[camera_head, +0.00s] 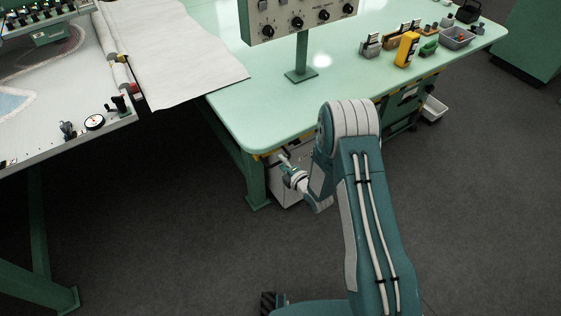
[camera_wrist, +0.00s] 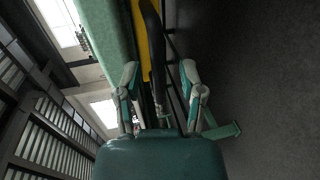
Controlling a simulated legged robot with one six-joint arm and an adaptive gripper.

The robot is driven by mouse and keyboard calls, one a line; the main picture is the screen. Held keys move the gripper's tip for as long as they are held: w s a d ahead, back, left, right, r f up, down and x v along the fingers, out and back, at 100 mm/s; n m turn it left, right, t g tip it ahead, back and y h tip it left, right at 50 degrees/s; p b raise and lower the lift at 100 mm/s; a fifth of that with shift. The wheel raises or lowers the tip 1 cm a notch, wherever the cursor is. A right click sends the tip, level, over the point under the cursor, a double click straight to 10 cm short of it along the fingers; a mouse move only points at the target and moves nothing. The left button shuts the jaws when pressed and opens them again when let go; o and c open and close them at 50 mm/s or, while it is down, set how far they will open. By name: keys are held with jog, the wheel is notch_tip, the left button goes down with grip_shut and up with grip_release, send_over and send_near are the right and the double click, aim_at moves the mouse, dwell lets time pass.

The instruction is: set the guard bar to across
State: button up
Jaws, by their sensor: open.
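I cannot identify the guard bar for certain. A dark bar (camera_wrist: 154,35) runs lengthwise between my open fingers in the wrist view, beside a yellow strip (camera_wrist: 142,70) along the table edge. In the head view, yellow and black pieces (camera_head: 266,158) show under the front edge of the green table (camera_head: 240,115); my arm hides part of that edge. My gripper (camera_head: 283,158) is at this edge, near the table's front left corner. In the wrist view my gripper (camera_wrist: 162,85) has its two fingers spread wide, and I see nothing clamped. Contact with the dark bar cannot be told.
A control panel (camera_head: 298,22) stands on a post on the table. Small tools, a yellow device (camera_head: 406,48) and a grey bin (camera_head: 457,37) lie at the right. A frame with white cloth (camera_head: 175,60) is at the left.

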jog(key=shift+w+a+f, duration=0.15)
jog(key=shift+w+a, duration=0.2)
jog(key=shift+w, duration=0.25)
grip_shut()
